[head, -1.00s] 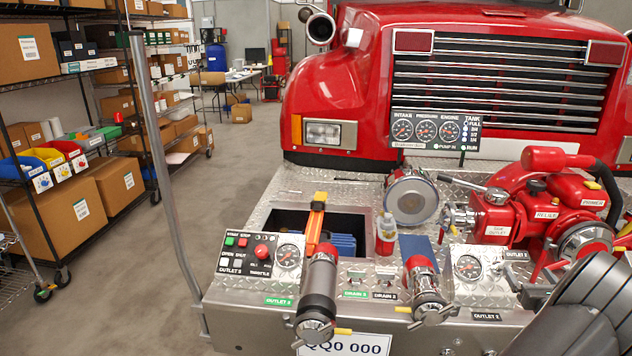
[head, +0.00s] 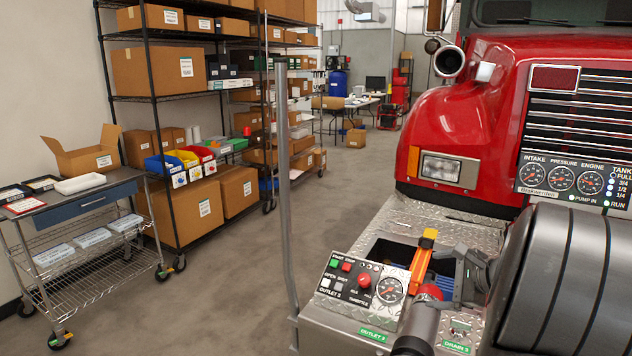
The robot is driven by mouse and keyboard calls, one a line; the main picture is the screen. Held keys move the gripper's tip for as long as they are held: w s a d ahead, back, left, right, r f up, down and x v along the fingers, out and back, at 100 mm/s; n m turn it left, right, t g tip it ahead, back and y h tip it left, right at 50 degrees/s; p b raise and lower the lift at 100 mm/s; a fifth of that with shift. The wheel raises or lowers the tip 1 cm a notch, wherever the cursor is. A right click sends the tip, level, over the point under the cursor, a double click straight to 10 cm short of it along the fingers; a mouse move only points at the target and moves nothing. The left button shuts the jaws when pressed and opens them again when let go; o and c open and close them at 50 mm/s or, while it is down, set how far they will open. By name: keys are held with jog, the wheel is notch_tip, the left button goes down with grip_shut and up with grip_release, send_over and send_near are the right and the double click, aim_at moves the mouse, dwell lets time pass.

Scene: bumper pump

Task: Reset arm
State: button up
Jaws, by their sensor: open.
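My arm (head: 570,280), dark grey and ribbed, fills the lower right of the head view. My gripper (head: 461,279) shows at its left end, open, with nothing visible between its fingers. It appears in front of the right part of the bumper's recessed bin, next to the orange-yellow tool (head: 421,262). I cannot tell whether it touches anything. My arm hides most of the right side of the pump deck.
The red fire truck (head: 440,122) stands behind the diamond-plate bumper (head: 384,222). A control panel (head: 361,284) and a grey pipe (head: 287,190) are at its left. Shelves (head: 150,97) and a wire cart (head: 95,235) stand further left. The floor (head: 230,290) between is clear.

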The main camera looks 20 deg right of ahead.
jog(key=s+a+r+n+g, duration=0.15)
jog(key=a+n, duration=0.35)
jog(key=a, duration=0.5)
jog(key=s+a+r+n+g, duration=0.1)
jog(key=s+a+n+g, duration=0.3)
jog(key=a, duration=0.7)
jog(key=s+a+n+h, duration=0.3)
jog(key=s+a+n, duration=0.7)
jog(key=s+n, duration=0.2)
jog(key=shift+a+n+h, duration=0.25)
jog(key=shift+n+h, duration=0.15)
jog(key=shift+n, duration=0.3)
